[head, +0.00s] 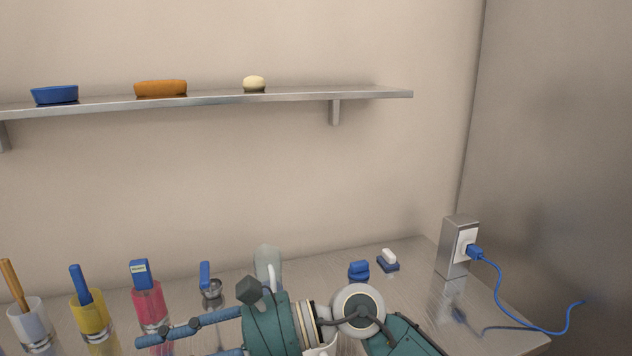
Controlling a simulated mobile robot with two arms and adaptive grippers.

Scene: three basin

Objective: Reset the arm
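My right arm comes in from the bottom right. Its gripper (185,343) points left over the counter, in front of the red container. The upper finger shows whole; the lower one is partly cut off by the bottom edge. The fingers stand apart with nothing seen between them, so the gripper looks open. My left arm and gripper are not in view.
White (30,325), yellow (92,322) and red (150,305) containers hold handled tools on the metal counter (410,285). A small blue item (359,270), a brush (388,261) and an outlet box (459,247) with blue cable stand right. A shelf (300,99) runs above.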

